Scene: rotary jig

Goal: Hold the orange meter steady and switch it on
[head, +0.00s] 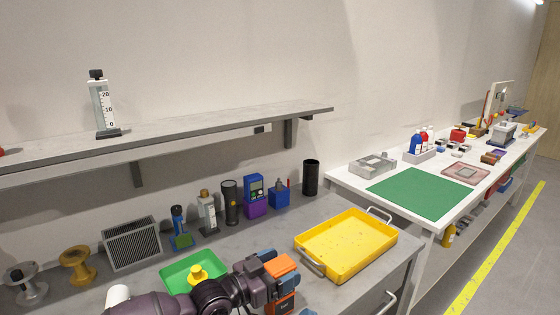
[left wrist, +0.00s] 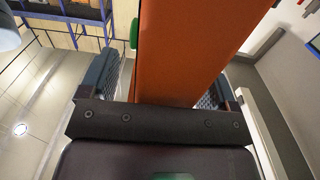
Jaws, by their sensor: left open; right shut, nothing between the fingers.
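The orange meter (head: 283,302) stands near the front of the grey bench in the head view, partly hidden by my left gripper (head: 279,270). In the left wrist view the orange body (left wrist: 185,50) rises between the two finger pads of my left gripper (left wrist: 167,85), which is open around it. A small green part (left wrist: 134,32) sticks out from the meter's left side in that view. Whether a pad touches the meter cannot be told. The meter's face and switch cannot be made out. My right gripper is not in view.
A green tray (head: 177,282) with a yellow object (head: 198,273) lies left of the meter, close to my left arm. A yellow tray (head: 345,262) lies to the right. Several instruments, including a blue-purple meter (head: 254,195), line the wall. A shelf (head: 200,133) overhangs the bench.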

